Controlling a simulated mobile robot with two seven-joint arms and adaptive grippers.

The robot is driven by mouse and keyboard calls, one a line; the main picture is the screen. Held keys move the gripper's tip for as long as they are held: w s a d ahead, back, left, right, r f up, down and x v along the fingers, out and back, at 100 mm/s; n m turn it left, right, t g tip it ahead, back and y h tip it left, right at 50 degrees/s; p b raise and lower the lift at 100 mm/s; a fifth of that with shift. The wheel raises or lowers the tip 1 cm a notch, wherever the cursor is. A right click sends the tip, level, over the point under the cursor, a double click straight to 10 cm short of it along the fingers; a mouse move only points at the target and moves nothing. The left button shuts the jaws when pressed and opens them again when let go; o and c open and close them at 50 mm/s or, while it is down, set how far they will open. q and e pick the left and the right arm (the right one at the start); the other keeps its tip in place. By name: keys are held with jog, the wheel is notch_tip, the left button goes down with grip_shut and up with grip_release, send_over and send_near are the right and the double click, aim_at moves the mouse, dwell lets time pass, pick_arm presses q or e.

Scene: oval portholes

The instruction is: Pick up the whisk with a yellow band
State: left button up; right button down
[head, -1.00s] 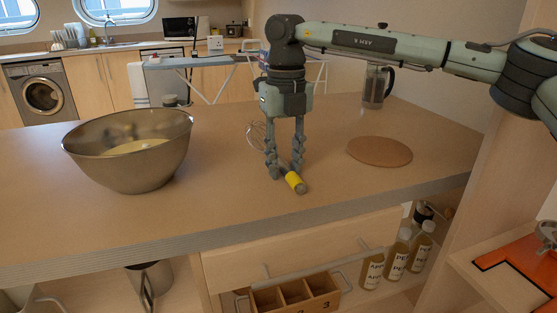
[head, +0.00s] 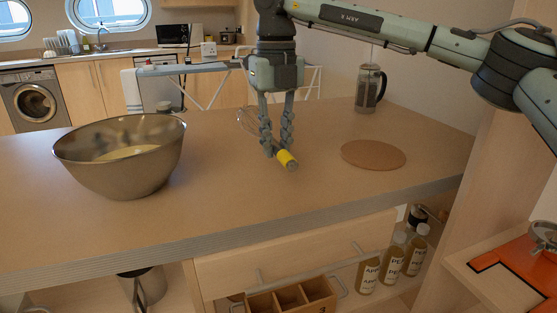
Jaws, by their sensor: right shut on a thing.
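The whisk with a yellow band (head: 285,158) is in my right gripper, in the head view. Its handle end with the yellow band points toward me and to the right. Its wire loops show behind the fingers, to the left. My right gripper (head: 275,152) points down from above and is shut on the handle just behind the band. The whisk seems at or a little above the counter (head: 220,205); I cannot tell if it touches. My left gripper is not in view.
A large metal bowl (head: 122,170) with yellow contents stands to the left. A round brown board (head: 373,155) lies to the right, and a French press (head: 369,92) stands behind it. Below the counter are bottles (head: 392,262) and a wooden crate (head: 290,299). The counter's front middle is clear.

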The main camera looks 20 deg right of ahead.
aim_at(258, 116)
jog(key=w+r, duration=0.1)
jog(key=w, duration=0.1)
jog(key=w+r, duration=0.1)
jog(key=w, duration=0.1)
jog(key=w+r, duration=0.1)
jog(key=w, duration=0.1)
jog(key=shift+a+r, duration=0.25)
jog(key=shift+a, duration=0.15)
jog(key=w+r, duration=0.1)
jog(key=w, duration=0.1)
jog(key=w+r+p, duration=0.1)
jog(key=w, duration=0.1)
jog(key=shift+a+r+p, duration=0.1)
jog(key=shift+r+p, duration=0.05)
jog(key=shift+p, duration=0.15)
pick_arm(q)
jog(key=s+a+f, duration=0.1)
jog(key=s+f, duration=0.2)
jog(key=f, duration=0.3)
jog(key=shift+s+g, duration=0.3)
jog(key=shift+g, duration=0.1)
pick_arm(e)
jog(key=shift+w+r, duration=0.2)
jog(key=shift+w, duration=0.1)
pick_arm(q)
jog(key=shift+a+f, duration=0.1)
